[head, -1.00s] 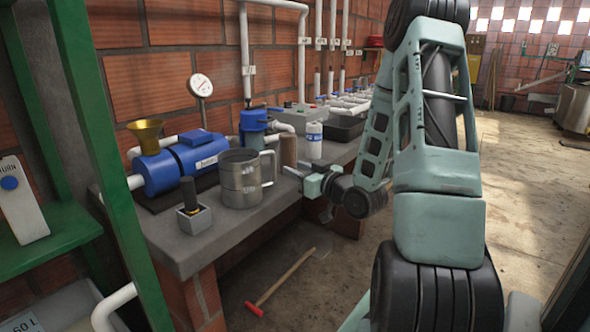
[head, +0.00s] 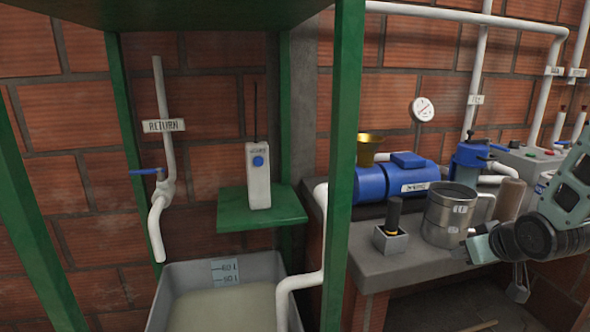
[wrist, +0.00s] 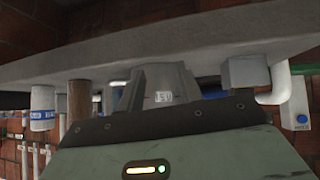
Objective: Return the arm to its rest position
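My gripper (head: 476,248) is at the right of the head view, at the end of my folded teal and black arm (head: 550,220). It is close to the bench's front edge, just right of and in front of the metal mug (head: 450,213). I cannot tell if it touches anything. Its fingers are small in the head view and their opening is unclear. In the wrist view the gripper's teal housing fills the bottom, and the picture looks upside down. The mug (wrist: 165,84) shows beyond the housing there. No held object is visible.
The grey bench (head: 385,268) carries a blue pump (head: 385,182), a black-handled block (head: 391,238) and a brown cylinder (head: 509,199). A green frame post (head: 343,170) stands left of it. A radio (head: 258,175) sits on a green shelf (head: 235,212) above a grey tank (head: 165,290).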

